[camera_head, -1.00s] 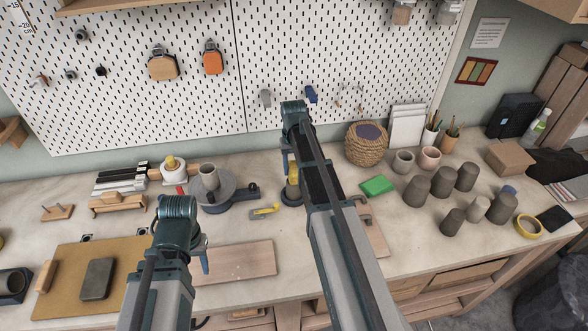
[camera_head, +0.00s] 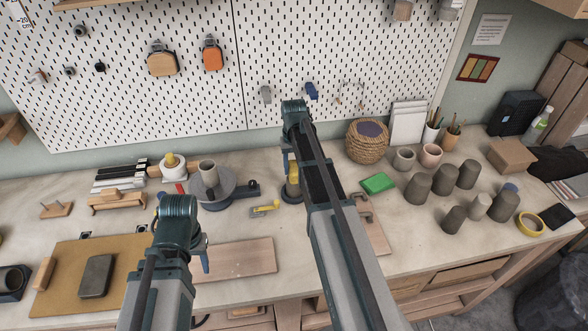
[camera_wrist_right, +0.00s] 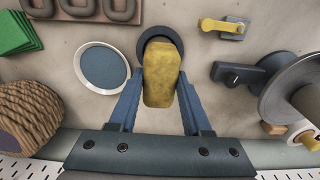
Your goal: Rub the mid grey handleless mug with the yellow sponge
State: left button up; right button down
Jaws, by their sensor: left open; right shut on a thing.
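My right gripper (camera_wrist_right: 160,92) is shut on the yellow sponge (camera_wrist_right: 160,75), which points down over a dark round dish or ring (camera_wrist_right: 147,39). I cannot tell whether they touch. In the head view the sponge (camera_head: 292,181) shows beside my right arm. A greyish handleless mug (camera_head: 208,171) stands upright on a turntable wheel (camera_head: 222,196), left of the sponge and apart from it. Another greyish cup (camera_head: 404,160) stands at the right; I cannot tell for sure which is the mid grey one. My left gripper (camera_head: 205,262) is open and empty, its fingers mostly hidden, in front of the wheel.
A white bowl with blue inside (camera_wrist_right: 80,68) is near the sponge. A green block (camera_head: 378,183), woven basket (camera_head: 367,143) and several upturned dark cups (camera_head: 418,188) stand at the right. A wooden board (camera_head: 240,259) lies in front.

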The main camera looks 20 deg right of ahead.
aim_at(292, 160)
jog(key=shift+w+d+f, duration=0.1)
jog(key=shift+w+d, duration=0.15)
jog(key=shift+w, duration=0.6)
jog(key=shift+w+d, duration=0.2)
jog(key=shift+w, duration=0.65)
jog(key=shift+t, duration=0.3)
jog(key=shift+s+a+f, duration=0.1)
jog(key=shift+s+a, duration=0.15)
jog(key=shift+s, duration=0.6)
jog(key=shift+s+a+r, duration=0.1)
jog(key=shift+s+a, duration=0.1)
jog(key=shift+s, duration=0.65)
jog(key=shift+s+a+f, duration=0.1)
jog(key=shift+s+a, duration=0.15)
jog(key=shift+s, duration=0.6)
jog(key=shift+w+d, duration=0.1)
jog(key=shift+w, duration=0.15)
